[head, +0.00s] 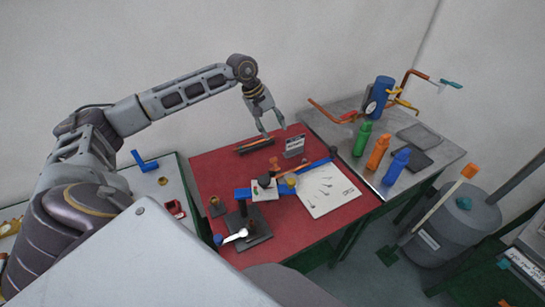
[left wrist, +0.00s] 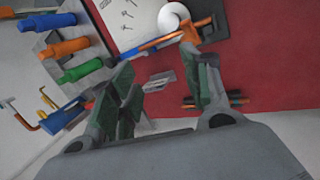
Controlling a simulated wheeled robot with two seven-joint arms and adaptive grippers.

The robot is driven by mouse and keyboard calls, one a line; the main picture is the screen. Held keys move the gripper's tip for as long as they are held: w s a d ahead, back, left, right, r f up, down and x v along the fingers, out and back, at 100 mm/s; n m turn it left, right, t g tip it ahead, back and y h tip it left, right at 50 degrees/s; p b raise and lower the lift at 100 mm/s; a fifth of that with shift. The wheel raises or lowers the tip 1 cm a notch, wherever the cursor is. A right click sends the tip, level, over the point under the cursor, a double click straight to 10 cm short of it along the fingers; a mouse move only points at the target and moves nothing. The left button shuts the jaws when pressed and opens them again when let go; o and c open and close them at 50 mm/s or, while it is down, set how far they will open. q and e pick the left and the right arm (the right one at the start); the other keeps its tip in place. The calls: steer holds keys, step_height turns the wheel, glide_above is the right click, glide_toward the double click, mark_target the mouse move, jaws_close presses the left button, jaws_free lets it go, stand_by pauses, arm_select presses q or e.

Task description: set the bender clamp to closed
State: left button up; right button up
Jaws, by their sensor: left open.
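The bender (head: 242,194) stands on the red table, with a long blue bar, a grey plate and a dark base (head: 257,232). Orange parts (head: 276,165) show beside its bar. I cannot tell for certain which part is the clamp or how it is set. My left gripper (head: 273,130) is open and empty above the table's far edge, well apart from the bender. In the left wrist view its fingers (left wrist: 160,52) are spread, and part of the bender (left wrist: 208,18) shows at the top, partly hidden by a finger. My right gripper is not in view.
A white sheet (head: 335,197) lies right of the bender. Green (head: 362,139), orange (head: 378,152) and blue (head: 396,167) bottles stand on the grey table.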

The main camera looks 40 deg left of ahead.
arm_select(q)
steer(key=s+a+m, duration=0.1)
steer(key=s+a+f+m+g+y, duration=0.1)
steer(key=m, duration=0.1)
steer(key=shift+s+a, duration=0.1)
steer(key=shift+a, duration=0.1)
steer(key=shift+f, duration=0.2)
steer(key=shift+p+x, duration=1.35)
steer(key=shift+x, duration=5.4)
steer(key=shift+a, duration=0.1)
jaws_close()
